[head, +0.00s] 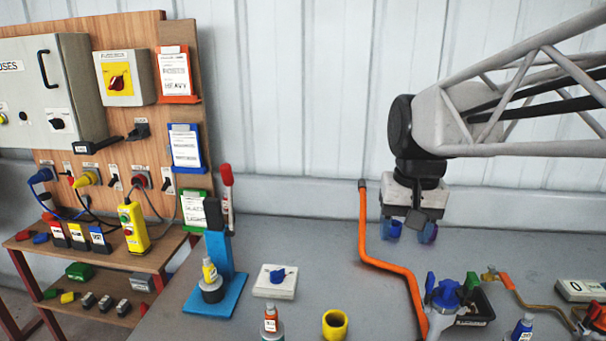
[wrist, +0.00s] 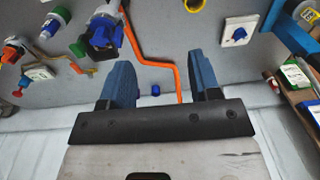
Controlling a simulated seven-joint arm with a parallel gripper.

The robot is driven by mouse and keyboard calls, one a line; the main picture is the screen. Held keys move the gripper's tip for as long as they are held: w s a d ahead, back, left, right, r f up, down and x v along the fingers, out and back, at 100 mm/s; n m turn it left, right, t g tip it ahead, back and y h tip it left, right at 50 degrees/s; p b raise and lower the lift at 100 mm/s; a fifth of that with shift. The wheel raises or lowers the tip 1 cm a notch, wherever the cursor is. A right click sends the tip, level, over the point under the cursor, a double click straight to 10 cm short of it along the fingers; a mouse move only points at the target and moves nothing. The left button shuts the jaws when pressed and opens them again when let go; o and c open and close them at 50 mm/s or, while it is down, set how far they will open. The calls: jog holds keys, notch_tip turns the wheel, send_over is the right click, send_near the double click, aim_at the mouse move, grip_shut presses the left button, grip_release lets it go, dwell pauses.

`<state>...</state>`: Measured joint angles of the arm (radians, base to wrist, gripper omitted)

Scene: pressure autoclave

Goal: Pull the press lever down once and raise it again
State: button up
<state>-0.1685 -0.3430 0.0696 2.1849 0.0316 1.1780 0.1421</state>
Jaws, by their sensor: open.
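The press stands left of centre in the head view, with a blue base (head: 232,297) and a blue upright (head: 218,254). Its lever (head: 227,176) has a red grip and points almost straight up beside the dark press head (head: 213,213). A small yellow-labelled bottle (head: 209,270) stands at the press on a dark round piece. My gripper (head: 409,232) hangs above the bench, well right of the press and apart from it. In the wrist view its two blue fingers (wrist: 162,82) are spread with nothing held between them. Part of the blue press (wrist: 293,35) shows at the upper right there.
An orange pipe (head: 390,265) runs between my gripper and the press. A white box with a blue knob (head: 276,281) and a yellow cup (head: 335,324) lie right of the press. A blue-handled valve (head: 445,298) stands below my gripper. A panel (head: 147,65) stands behind left.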

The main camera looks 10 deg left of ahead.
jog(key=w+a+r+g, duration=0.1)
jog(key=w+a+r, duration=0.3)
jog(key=w+a, duration=0.45)
jog(key=n+g+h, duration=0.1)
jog(key=g, duration=0.3)
send_near(226, 178)
jog(key=shift+s+d+f, duration=0.2)
jog(key=shift+s+f, duration=0.05)
jog(key=shift+f, duration=0.15)
jog(key=shift+s+d+f, duration=0.2)
jog(key=shift+f, duration=0.2)
jog(key=shift+w+a+f+h, duration=0.1)
jog(key=shift+a+h, duration=0.2)
jog(key=shift+a, duration=0.3)
jog(key=shift+f, duration=0.15)
jog(key=shift+x, duration=3.8)
jog(key=shift+c, duration=0.5)
grip_shut()
